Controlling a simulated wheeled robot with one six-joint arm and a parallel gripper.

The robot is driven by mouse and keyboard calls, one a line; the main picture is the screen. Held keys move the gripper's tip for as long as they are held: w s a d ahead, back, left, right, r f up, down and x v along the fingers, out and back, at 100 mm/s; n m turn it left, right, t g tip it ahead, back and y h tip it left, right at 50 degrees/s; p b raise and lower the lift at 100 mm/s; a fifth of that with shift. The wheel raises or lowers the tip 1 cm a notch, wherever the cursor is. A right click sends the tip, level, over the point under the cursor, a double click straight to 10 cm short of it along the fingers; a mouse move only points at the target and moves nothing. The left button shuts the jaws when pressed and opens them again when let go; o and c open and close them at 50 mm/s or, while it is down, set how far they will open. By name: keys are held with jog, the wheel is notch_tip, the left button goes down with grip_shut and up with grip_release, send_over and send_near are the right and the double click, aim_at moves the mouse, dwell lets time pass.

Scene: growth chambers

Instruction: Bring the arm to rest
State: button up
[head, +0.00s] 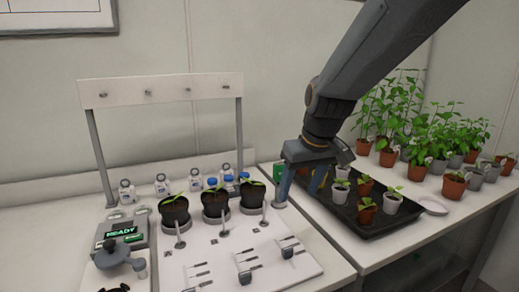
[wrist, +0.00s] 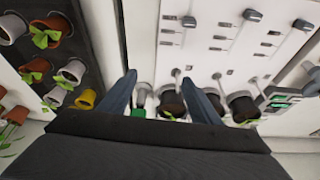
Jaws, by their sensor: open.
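My gripper (head: 297,192) hangs from my arm above the gap between the white station and the black tray, right of the potted seedlings. In the wrist view its two fingers (wrist: 159,82) are spread apart with nothing between them. The right finger partly covers the row of dark pots. The arm reaches in from the upper right of the head view.
Three dark pots with seedlings (head: 215,204) stand on the white station board (head: 190,262). A black tray (head: 378,225) of small pots lies to the right, with tall plants (head: 400,110) behind. A green-lit device (head: 124,238) and small bottles (head: 161,185) are at left.

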jog(key=s+d+f+m+g, duration=0.1)
jog(key=s+d+f, duration=0.2)
jog(key=s, duration=0.3)
jog(key=s+d+f+m+g+h, duration=0.1)
jog(key=s+d+f, duration=0.2)
jog(key=s+f, duration=0.3)
jog(key=s+d+f+m+g, duration=0.1)
jog(key=s+d+f+m, duration=0.1)
jog(key=s, duration=0.4)
notch_tip(320, 180, down, 2)
jog(key=shift+s+d+f, duration=0.25)
jog(key=shift+s+d, duration=0.05)
jog(key=shift+d, duration=0.25)
